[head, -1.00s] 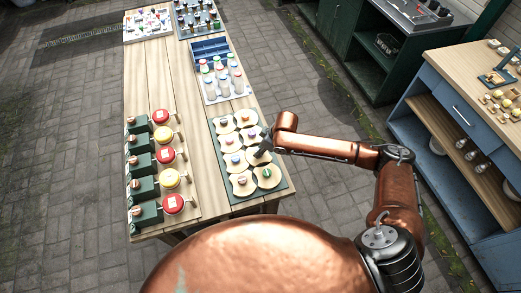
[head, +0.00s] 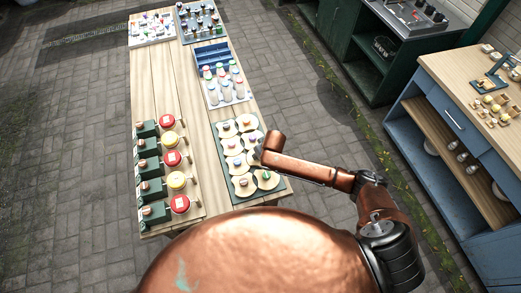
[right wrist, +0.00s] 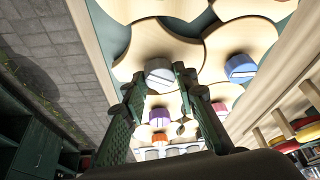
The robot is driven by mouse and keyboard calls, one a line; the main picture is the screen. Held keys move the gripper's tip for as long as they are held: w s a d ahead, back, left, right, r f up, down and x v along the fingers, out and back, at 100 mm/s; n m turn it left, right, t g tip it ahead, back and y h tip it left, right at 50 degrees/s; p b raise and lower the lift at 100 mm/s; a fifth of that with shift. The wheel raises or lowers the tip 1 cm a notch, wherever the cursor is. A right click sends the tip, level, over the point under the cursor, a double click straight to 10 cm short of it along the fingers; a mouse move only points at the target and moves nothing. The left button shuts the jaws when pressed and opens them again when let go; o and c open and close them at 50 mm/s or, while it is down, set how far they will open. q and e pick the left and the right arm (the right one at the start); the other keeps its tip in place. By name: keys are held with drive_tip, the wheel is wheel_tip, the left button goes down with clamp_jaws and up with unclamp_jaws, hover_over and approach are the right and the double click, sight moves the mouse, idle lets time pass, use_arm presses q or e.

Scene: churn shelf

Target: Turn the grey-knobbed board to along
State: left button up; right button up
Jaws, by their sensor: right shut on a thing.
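The grey knob (right wrist: 160,74) shows in the right wrist view, with a pale line across its top. It sits on a pale wooden, rounded board (right wrist: 145,48) whose outline is partly hidden. My right gripper (right wrist: 160,88) has its green fingers on either side of this knob and is shut on it. In the head view my right gripper (head: 258,156) is over the right side of the green tray (head: 234,199) and hides the knob there. My left gripper is not in view.
Other boards with a blue knob (right wrist: 240,68) and a purple knob (right wrist: 159,115) lie close around. Red and yellow discs on green blocks (head: 150,167) stand to the left. A blue crate (head: 211,57) and bottles stand behind. A bare wood strip runs between.

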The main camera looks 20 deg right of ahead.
drive_tip(key=m+p, duration=0.1)
drive_tip(key=m+h+p, duration=0.1)
drive_tip(key=m+p, duration=0.1)
drive_tip(key=shift+a+r+m, duration=0.1)
drive_tip(key=shift+a+m, duration=0.15)
drive_tip(key=shift+m, duration=0.15)
drive_tip(key=m+h+p, duration=0.1)
drive_tip(key=m+p, duration=0.1)
drive_tip(key=shift+m, duration=0.4)
drive_tip(key=shift+a+m+h+p, duration=0.1)
drive_tip(key=shift+m+h+p, duration=0.25)
drive_tip(key=shift+m+h, duration=0.6)
drive_tip(key=shift+w+m+g, duration=0.1)
drive_tip(key=shift+m+g, duration=0.4)
drive_tip(key=shift+m, duration=1.15)
drive_tip(key=shift+h, duration=0.25)
drive_tip(key=o, duration=1.2)
drive_tip(key=shift+c, duration=0.2)
